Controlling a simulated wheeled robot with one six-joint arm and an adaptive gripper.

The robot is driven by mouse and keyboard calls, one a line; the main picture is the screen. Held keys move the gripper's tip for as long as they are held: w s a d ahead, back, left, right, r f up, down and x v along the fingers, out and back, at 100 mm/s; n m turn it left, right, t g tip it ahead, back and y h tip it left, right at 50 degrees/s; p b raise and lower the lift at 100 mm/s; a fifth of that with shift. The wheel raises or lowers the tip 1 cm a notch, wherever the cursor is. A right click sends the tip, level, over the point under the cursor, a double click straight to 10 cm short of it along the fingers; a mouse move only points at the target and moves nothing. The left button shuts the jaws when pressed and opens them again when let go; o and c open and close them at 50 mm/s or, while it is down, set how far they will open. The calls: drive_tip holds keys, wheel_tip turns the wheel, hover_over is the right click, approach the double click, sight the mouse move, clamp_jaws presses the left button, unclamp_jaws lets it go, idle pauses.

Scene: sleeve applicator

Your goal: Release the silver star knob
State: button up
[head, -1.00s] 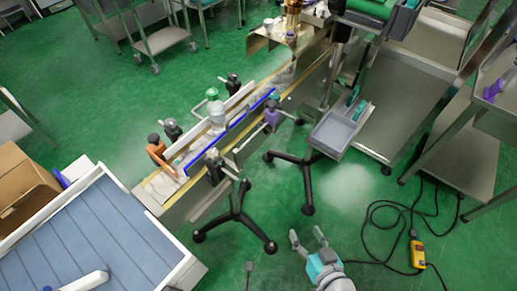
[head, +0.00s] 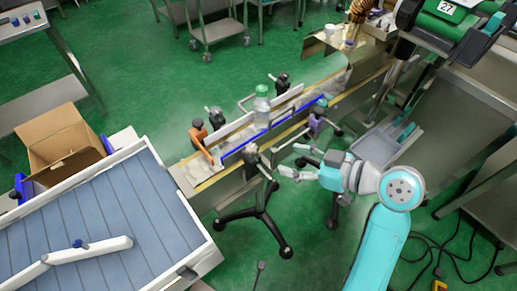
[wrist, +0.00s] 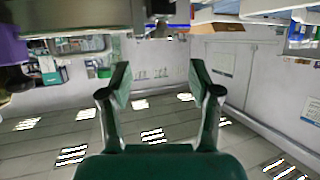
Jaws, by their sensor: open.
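I cannot make out a silver star knob for certain in either view. In the head view, a dark clamp (head: 251,155) sits on the near side of the blue-edged guide rail (head: 240,148). A purple-bodied clamp (head: 315,121) is farther right along that side. My gripper (head: 288,160) is between these two clamps, in front of the conveyor, pointing left with its fingers apart. The wrist view also shows my gripper (wrist: 162,82) with its fingers spread and nothing between them. A small grey part (wrist: 160,28) shows at that view's top edge, too unclear to name.
A clear bottle with a green cap (head: 262,105) stands on the conveyor. Tripod legs (head: 262,222) stand on the floor below. A blue-grey slatted table (head: 110,215) is at left, with an open cardboard box (head: 62,145) behind it.

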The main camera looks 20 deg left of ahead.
sight(255, 150)
drive_tip(key=x, duration=1)
drive_tip(key=shift+s+a, duration=0.1)
drive_tip(key=shift+a, duration=0.35)
drive_tip(key=shift+c, duration=0.2)
drive_tip(key=shift+g, duration=0.3)
drive_tip(key=c, duration=1.1)
